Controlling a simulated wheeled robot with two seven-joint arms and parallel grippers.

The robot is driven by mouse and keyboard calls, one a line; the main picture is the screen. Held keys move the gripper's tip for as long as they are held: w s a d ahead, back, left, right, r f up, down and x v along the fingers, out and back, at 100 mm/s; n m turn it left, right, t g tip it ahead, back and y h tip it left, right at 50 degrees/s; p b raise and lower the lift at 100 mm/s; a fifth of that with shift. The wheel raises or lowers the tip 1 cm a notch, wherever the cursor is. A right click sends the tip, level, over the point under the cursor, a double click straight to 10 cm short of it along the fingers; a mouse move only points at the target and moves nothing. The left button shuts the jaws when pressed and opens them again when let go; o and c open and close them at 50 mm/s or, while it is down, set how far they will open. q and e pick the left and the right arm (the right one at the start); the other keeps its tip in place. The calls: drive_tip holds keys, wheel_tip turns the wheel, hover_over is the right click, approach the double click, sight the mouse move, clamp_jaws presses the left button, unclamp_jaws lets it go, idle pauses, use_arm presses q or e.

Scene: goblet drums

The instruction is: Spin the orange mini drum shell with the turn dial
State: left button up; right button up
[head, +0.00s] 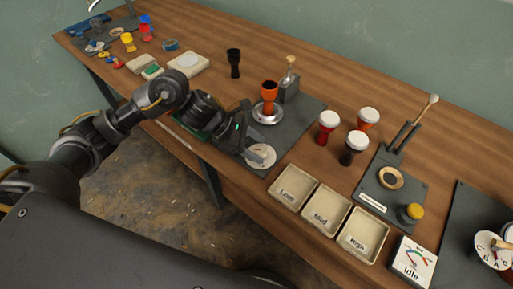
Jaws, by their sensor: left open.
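The orange mini drum shell (269,93) stands upright on a round silver turntable (268,117) on the dark grey mat (305,120). A pale round disc (263,157), which looks like the turn dial, lies near the mat's front edge. My left gripper (250,146) is open and reaches down at the dial's left side, with its fingers partly over the dial. I cannot tell whether the fingers touch it. The near part of the dial is visible and part of its top is hidden by the gripper. My right gripper is out of view.
A grey block (289,91) with a wooden-headed stick stands behind the turntable. Several white-topped drums stand right, including a red one (327,127). Trays labelled Low (279,198), Mid and High line the front edge. A black cup (234,62) stands at the back left.

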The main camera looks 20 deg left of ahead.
use_arm(q)
drive_tip(key=shift+d+f, duration=0.15)
drive_tip(key=shift+f, duration=0.05)
drive_tip(key=c, duration=1)
